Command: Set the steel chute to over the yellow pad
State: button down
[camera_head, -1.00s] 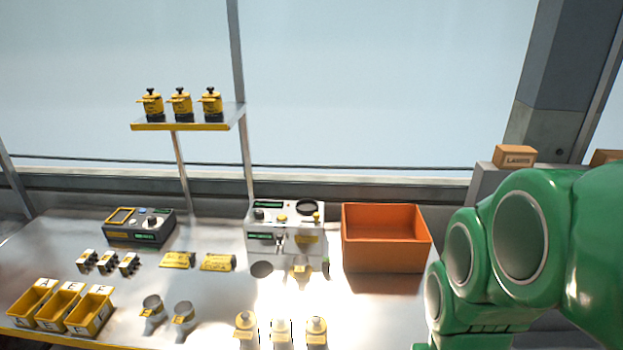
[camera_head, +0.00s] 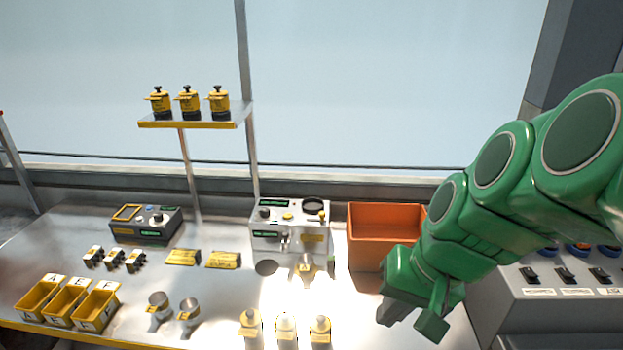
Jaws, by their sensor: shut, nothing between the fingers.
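The white seeder machine (camera_head: 290,241) stands at the back middle of the bench. A small steel piece on its front, which looks like the chute (camera_head: 284,238), is too small for me to tell its exact setting. A yellow pad (camera_head: 312,238) shows on the machine's front, to the right of that piece. My gripper (camera_head: 412,320) is shut and empty at the lower right, in front of the orange bin and well to the right of the machine. It touches neither the chute nor the pad.
An orange bin (camera_head: 384,238) stands right of the machine. Several yellow-capped bottles (camera_head: 286,328) stand in front. Two steel cups (camera_head: 189,309), yellow plates (camera_head: 223,260), yellow trays (camera_head: 97,306) and a dark control box (camera_head: 145,226) are left. A switch console (camera_head: 547,294) is at right.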

jog(key=w+r+m+t, duration=0.1)
jog(key=w+r, duration=0.3)
jog(key=w, duration=0.3)
jog(key=w+r+m+t, duration=0.1)
jog(key=w+r+t, duration=0.1)
jog(key=w+r, duration=0.35)
jog(key=w+r+t, duration=0.1)
jog(key=w+r, duration=0.2)
jog(key=w, duration=0.6)
jog(key=w+a+f+g+h, duration=0.2)
jog(key=w+a+f+h, duration=0.35)
jog(key=w+f, duration=0.4)
jog(key=w+a+f+n+h, duration=0.1)
jog(key=a+f, duration=0.4)
jog(key=a, duration=0.4)
jog(key=w+a+f+n+t, duration=0.1)
jog(key=a+f+n, duration=0.1)
jog(key=a+f, duration=0.3)
jog(key=w+a+f+n+t+h, duration=0.1)
jog(key=a+f, duration=0.4)
jog(key=a, duration=0.8)
jog(key=shift+a+f+n+h, duration=0.15)
jog(key=shift+a+n+h, duration=0.2)
jog(key=shift+n, duration=0.15)
